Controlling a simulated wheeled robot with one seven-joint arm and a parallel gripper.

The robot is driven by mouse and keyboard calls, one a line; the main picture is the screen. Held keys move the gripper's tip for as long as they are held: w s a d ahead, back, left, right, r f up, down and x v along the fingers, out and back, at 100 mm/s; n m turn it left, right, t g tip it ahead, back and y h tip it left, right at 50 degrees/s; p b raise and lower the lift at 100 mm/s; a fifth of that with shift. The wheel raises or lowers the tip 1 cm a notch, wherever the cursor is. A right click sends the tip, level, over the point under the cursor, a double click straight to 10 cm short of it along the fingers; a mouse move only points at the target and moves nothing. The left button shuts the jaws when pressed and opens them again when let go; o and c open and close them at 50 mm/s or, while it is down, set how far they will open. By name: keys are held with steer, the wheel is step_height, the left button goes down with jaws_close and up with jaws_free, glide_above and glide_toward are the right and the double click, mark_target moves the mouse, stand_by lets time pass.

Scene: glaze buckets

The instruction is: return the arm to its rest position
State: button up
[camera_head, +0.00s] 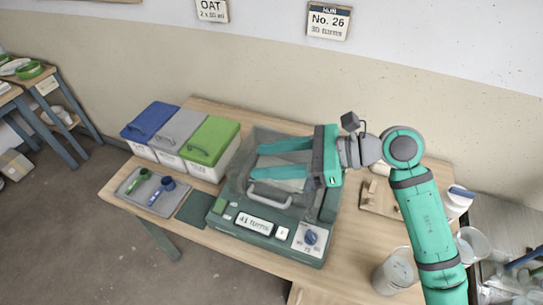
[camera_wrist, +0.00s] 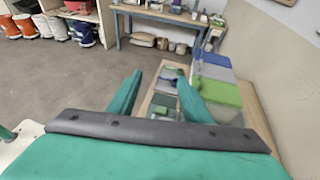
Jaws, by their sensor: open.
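My gripper (camera_head: 272,158) is open and empty, its two teal fingers pointing left above the green machine in the head view. In the wrist view the two fingers of my gripper (camera_wrist: 160,88) stand wide apart with nothing between them. My teal arm reaches up from the lower right and bends at the elbow over the table. The green machine (camera_head: 225,224) has a clear lid with a grey handle (camera_head: 270,197), a display reading "41 turns" and a blue knob (camera_head: 311,237). The lid looks lowered, though my gripper partly covers it.
Three lidded buckets, blue (camera_head: 150,120), grey (camera_head: 178,134) and green (camera_head: 212,140), stand left of the machine. A grey tray (camera_head: 139,200) holds small tools. Cups, including a clear one (camera_head: 396,270), stand near my arm. A wall rises behind the table (camera_head: 190,236).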

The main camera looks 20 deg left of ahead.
steer(key=shift+s+a, duration=0.15)
